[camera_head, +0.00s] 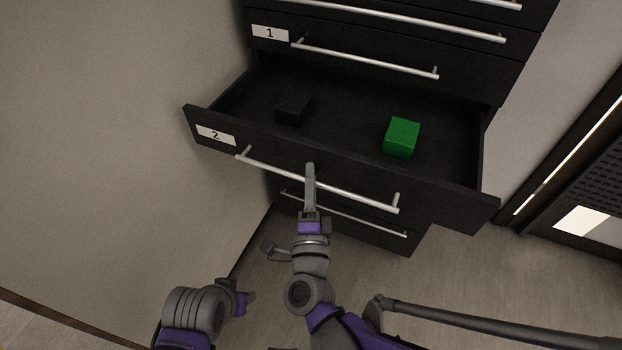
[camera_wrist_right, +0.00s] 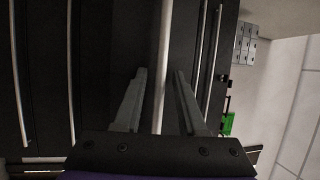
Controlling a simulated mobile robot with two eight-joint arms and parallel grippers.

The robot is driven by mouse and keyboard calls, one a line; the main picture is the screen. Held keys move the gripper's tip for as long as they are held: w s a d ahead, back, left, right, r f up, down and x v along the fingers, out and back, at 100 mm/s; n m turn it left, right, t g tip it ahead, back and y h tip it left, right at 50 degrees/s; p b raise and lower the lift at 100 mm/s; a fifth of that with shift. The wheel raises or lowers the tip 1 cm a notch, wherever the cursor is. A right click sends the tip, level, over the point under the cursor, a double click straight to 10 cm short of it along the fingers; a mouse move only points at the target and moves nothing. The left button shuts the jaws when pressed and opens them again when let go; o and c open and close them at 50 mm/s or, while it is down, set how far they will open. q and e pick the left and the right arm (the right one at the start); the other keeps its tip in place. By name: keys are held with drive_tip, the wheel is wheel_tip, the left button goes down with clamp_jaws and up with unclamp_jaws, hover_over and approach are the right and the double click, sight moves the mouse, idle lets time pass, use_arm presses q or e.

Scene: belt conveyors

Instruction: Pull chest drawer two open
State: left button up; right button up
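Chest drawer two (camera_head: 216,134), black with a white label "2", stands pulled out from the dark chest. Its silver bar handle (camera_head: 350,192) runs along the front. My right gripper (camera_head: 310,175) is at the middle of this handle. In the right wrist view its two fingers (camera_wrist_right: 160,95) are apart, one on each side of a silver bar (camera_wrist_right: 163,60), with gaps visible on both sides. Inside the drawer are a green cube (camera_head: 401,138) at the right and a black cube (camera_head: 293,107) at the left. My left arm is low at the left; its fingers do not show clearly.
Drawer one (camera_head: 365,62), above, is shut. A lower drawer (camera_head: 345,215) is below, partly hidden by drawer two. A wall (camera_head: 120,100) is on the left. Bare floor (camera_head: 460,290) lies in front. A dark perforated panel (camera_head: 600,150) is at the right.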

drive_tip(key=shift+s, duration=0.1)
drive_tip(key=a+v, duration=0.1)
drive_tip(key=v, duration=0.9)
drive_tip(key=shift+s+d, duration=0.3)
drive_tip(key=shift+d, duration=0.2)
